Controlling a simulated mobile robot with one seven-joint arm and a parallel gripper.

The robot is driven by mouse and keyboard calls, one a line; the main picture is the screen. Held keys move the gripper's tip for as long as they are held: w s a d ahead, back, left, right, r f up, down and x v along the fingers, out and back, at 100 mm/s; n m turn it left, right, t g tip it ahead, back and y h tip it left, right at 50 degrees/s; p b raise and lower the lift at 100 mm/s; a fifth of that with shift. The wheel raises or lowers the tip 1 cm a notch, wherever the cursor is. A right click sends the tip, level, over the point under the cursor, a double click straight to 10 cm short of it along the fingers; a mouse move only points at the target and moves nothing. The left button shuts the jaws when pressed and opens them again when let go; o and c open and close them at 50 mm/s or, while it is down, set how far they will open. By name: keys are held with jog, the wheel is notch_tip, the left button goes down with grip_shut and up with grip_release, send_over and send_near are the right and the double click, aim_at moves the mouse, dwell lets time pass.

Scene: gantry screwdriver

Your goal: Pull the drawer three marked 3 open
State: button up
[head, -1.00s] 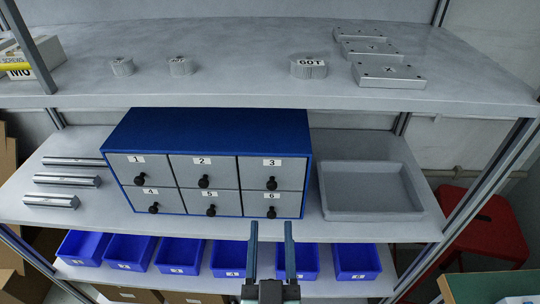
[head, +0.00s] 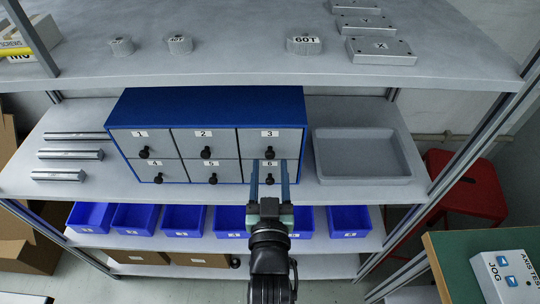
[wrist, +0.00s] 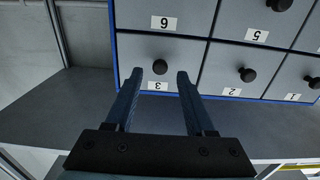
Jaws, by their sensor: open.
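Drawer 3 (head: 255,143) is the upper right grey front of a blue cabinet (head: 215,102), and it is shut. Its black round knob (head: 270,152) sits below the label "3". My gripper (head: 270,168) is open and empty, with its fingertips just below that knob in the head view, overlapping drawer 6 (head: 250,174). In the wrist view, which is upside down, the drawer 3 knob (wrist: 160,67) appears between the two fingertips of my gripper (wrist: 158,76). I cannot tell how far the tips are from the drawer front. Part of the drawer 6 front is hidden behind the fingers.
The other drawers, such as drawer 2 (head: 190,140), are shut. A grey tray (head: 362,180) stands right of the cabinet and metal bars (head: 70,155) lie left. The upper shelf (head: 230,70) overhangs above. Blue bins (head: 183,220) line the shelf below.

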aim_at(270, 156)
jog(key=shift+w, duration=1.65)
grip_shut()
